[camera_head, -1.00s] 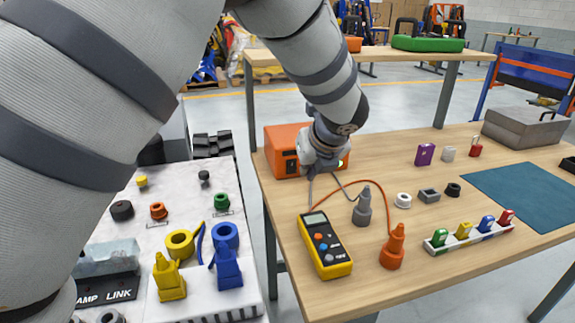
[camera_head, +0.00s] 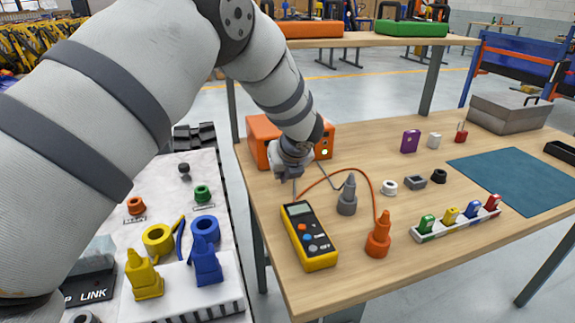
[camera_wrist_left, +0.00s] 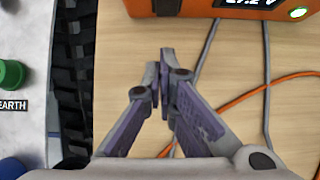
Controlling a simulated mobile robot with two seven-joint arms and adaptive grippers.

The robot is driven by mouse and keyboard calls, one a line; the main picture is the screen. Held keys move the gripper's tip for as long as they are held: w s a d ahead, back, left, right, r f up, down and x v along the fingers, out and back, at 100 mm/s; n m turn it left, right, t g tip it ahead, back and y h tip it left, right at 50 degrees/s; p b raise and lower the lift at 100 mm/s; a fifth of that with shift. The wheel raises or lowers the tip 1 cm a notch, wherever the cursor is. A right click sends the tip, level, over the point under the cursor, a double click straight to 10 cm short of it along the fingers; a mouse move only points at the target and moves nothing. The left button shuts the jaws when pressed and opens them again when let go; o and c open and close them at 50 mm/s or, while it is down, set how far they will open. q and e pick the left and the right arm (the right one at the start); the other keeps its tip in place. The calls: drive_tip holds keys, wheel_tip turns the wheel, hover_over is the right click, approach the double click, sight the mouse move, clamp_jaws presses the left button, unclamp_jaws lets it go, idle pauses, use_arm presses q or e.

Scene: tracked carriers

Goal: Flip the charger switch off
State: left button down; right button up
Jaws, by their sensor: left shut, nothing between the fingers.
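The orange charger (camera_head: 259,132) stands at the table's back left, partly hidden behind my left arm. Its front also shows at the top of the left wrist view (camera_wrist_left: 197,8), with a cut-off display and a lit round light (camera_wrist_left: 298,13). A dark part (camera_wrist_left: 166,7) on that front, perhaps the switch, is cut by the frame edge; its position cannot be told. My left gripper (camera_head: 283,177) is just in front of the charger, over the table. In the left wrist view its fingers (camera_wrist_left: 160,58) are shut and empty, apart from the charger front. My right gripper is not in view.
A yellow multimeter (camera_head: 312,238), grey plug (camera_head: 347,197) and orange plug (camera_head: 378,238) stand near, with cables crossing the table. A white bench (camera_head: 120,225) with coloured connectors is at the left. The table's front right is clear.

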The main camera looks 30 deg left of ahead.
use_arm(q)
drive_tip(key=shift+w+a+f, duration=0.15)
drive_tip(key=shift+w+a, duration=0.95)
drive_tip(key=shift+a, duration=0.15)
drive_tip(key=shift+w+a, duration=0.1)
